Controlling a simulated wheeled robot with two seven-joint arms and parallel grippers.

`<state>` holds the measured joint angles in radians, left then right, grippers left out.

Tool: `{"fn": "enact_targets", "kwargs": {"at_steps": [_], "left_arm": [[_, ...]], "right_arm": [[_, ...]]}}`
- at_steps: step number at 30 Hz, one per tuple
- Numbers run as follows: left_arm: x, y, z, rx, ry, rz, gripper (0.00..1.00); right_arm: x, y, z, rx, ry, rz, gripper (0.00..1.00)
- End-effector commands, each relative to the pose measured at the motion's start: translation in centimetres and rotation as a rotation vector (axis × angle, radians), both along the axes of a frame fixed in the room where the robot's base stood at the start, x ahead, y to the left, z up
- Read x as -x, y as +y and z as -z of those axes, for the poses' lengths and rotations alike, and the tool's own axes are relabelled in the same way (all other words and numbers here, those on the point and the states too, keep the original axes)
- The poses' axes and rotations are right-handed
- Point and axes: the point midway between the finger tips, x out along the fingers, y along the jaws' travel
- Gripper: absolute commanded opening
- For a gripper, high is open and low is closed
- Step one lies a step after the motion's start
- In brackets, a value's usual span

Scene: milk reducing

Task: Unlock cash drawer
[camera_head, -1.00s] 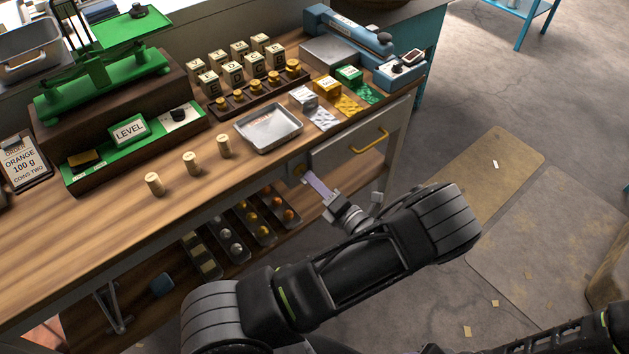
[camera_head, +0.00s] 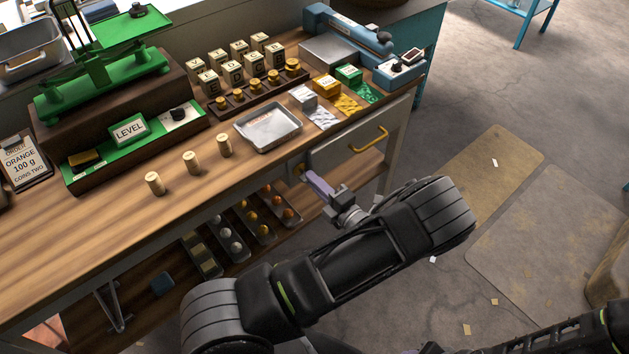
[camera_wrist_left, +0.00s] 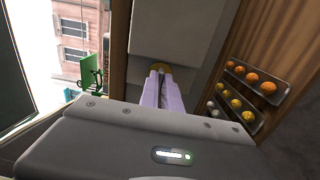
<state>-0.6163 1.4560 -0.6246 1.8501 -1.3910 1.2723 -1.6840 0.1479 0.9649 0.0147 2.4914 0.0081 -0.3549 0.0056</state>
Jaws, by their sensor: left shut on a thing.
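The cash drawer (camera_head: 345,150) is a grey front with a yellow handle (camera_head: 370,141), set under the right part of the bench top and shut. Left of it, on the bench's front, is a small brass lock piece (camera_head: 299,171), mostly hidden by my fingers. My left gripper (camera_head: 307,176) reaches it from the front with lilac fingers. In the left wrist view the fingers are closed together on the brass piece (camera_wrist_left: 161,67), of which only the top shows. My right arm enters at the lower right; its gripper is at most a sliver at the bottom edge.
Above the lock a metal tray (camera_head: 268,128) sits on the bench, with wooden pegs (camera_head: 191,162) to its left and coloured blocks (camera_head: 348,75) to its right. Coin trays (camera_head: 250,222) stand on the shelf below.

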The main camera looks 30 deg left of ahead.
Motion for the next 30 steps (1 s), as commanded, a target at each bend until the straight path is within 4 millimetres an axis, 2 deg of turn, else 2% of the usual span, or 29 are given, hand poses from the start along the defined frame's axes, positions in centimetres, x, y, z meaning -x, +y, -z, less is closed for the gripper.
{"fn": "enact_targets", "kwargs": {"at_steps": [3, 4, 12, 22, 26, 30], "left_arm": [[0.0, 0.0, 0.0, -0.001, 0.002, 0.001, 0.00], [0.0, 0.0, 0.0, -0.001, 0.002, 0.001, 0.09], [0.0, 0.0, 0.0, 0.000, 0.001, 0.000, 0.29], [0.1, -0.5, 0.1, 0.000, 0.000, 0.001, 0.29], [0.5, -1.9, 0.2, 0.001, -0.001, 0.003, 0.29], [1.1, -4.1, 0.3, 0.002, 0.000, 0.003, 0.29]], "right_arm": [[0.0, 0.0, 0.0, 0.000, 0.000, 0.000, 0.36], [0.0, 0.0, 0.0, 0.000, 0.000, 0.000, 0.36], [0.0, 0.0, 0.0, 0.000, 0.000, 0.000, 0.36], [0.0, 0.0, 0.2, 0.000, -0.001, 0.000, 0.36], [-0.1, 0.0, 0.6, -0.002, -0.003, 0.000, 0.36], [-0.2, 0.1, 1.2, -0.003, -0.005, -0.001, 0.36]]}}
